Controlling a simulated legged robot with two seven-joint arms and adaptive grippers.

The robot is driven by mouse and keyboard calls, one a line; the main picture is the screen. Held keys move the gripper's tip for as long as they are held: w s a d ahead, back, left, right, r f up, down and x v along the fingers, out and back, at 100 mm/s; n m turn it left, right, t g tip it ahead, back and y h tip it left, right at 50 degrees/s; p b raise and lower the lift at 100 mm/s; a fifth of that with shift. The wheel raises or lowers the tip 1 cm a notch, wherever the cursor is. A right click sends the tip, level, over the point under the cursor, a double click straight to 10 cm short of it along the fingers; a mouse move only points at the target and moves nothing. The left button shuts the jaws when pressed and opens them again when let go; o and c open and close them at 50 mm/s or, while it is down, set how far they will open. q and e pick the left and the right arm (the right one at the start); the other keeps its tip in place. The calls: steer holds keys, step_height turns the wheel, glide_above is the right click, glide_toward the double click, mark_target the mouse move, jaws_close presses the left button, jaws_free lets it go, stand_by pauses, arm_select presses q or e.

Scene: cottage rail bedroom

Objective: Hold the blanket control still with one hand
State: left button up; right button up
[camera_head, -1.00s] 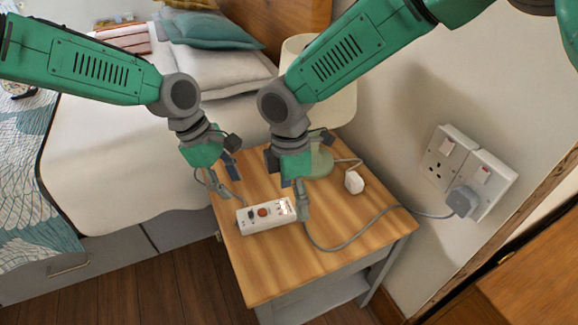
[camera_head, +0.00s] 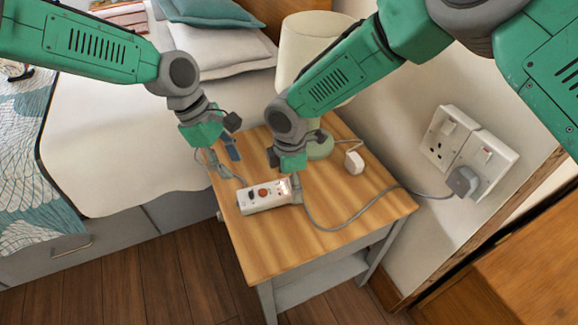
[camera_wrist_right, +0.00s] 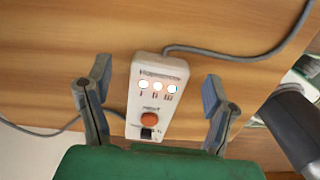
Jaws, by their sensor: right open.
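The blanket control (camera_head: 263,196) is a white box with an orange button, lying on the wooden bedside table near its left edge. It also shows in the right wrist view (camera_wrist_right: 157,97), with three lit indicators. My right gripper (camera_head: 292,184) is above its right end. In the right wrist view my right gripper (camera_wrist_right: 158,92) is open, one finger on each side of the control, with gaps on both sides. My left gripper (camera_head: 223,156) is over the table's left edge, behind the control; its fingers look apart and empty.
A grey cord (camera_head: 345,222) runs from the control across the bedside table (camera_head: 320,237) to a plug in the wall socket (camera_head: 463,183). A lamp (camera_head: 305,50) and a white plug-like block (camera_head: 354,162) stand at the back. The bed (camera_head: 105,150) is on the left.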

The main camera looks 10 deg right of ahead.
steer(key=shift+f, duration=1.1)
steer(key=c, duration=1.4)
steer(key=shift+o, duration=0.2)
